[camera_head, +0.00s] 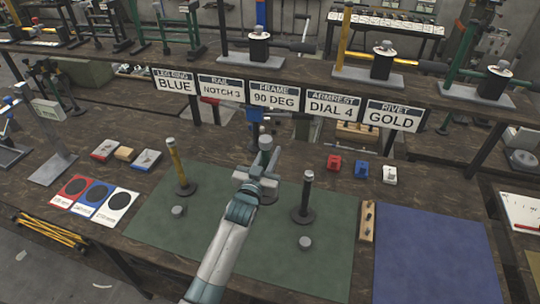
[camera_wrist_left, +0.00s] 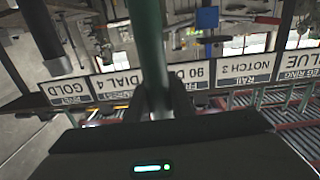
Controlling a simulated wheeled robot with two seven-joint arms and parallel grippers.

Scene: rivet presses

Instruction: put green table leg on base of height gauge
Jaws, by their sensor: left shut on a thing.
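The green table leg (camera_head: 266,144) is upright near the middle of the green mat (camera_head: 230,254). My left gripper (camera_head: 262,172) is shut on it; the fingers and arm hide much of its lower part. I cannot tell if its foot touches the mat. In the left wrist view the green post (camera_wrist_left: 147,45) stands between the fingers (camera_wrist_left: 153,100). The height gauge (camera_head: 46,112) stands at the left of the table, with a flat grey base (camera_head: 53,169) that is bare. My right gripper is not in view.
A yellow leg (camera_head: 178,165) and a black leg (camera_head: 305,198) stand on either side of the green one. Red, blue and white cards (camera_head: 95,197) and small blocks (camera_head: 125,153) lie between mat and gauge. A shelf with hanging signs (camera_head: 273,96) runs behind.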

